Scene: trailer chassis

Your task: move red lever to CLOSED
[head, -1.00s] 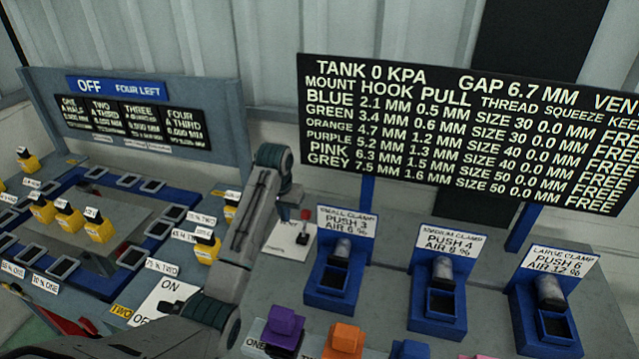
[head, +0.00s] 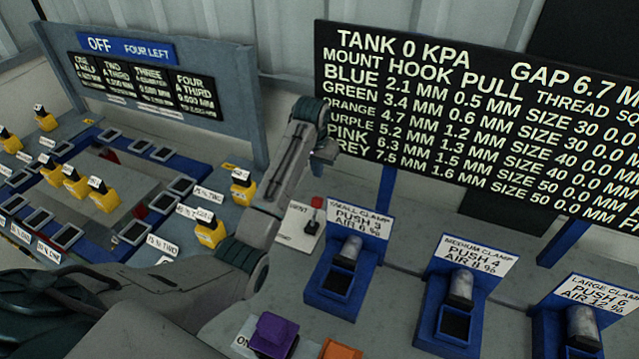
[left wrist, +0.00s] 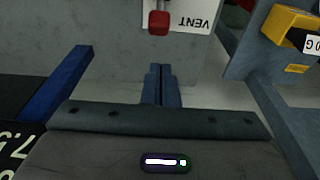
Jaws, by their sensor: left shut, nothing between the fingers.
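The red lever (head: 316,203) stands on a white plate marked VENT (head: 297,214), left of the small clamp. Its red knob (left wrist: 159,22) shows at the top of the left wrist view, with the upside-down VENT plate (left wrist: 188,18) beside it. No CLOSED marking is readable. My left gripper (head: 326,152) is above the lever in the head view. In the left wrist view its fingers (left wrist: 159,82) are together and empty, pointing toward the knob with a visible gap in the picture. My right gripper is not in view.
The black readout board (head: 480,120) stands behind the lever. The blue small clamp (head: 338,283) is close on its right, with the medium clamp (head: 452,325) farther right. Yellow blocks, one being (head: 242,190), stand to the left. A purple block (head: 273,335) lies in front.

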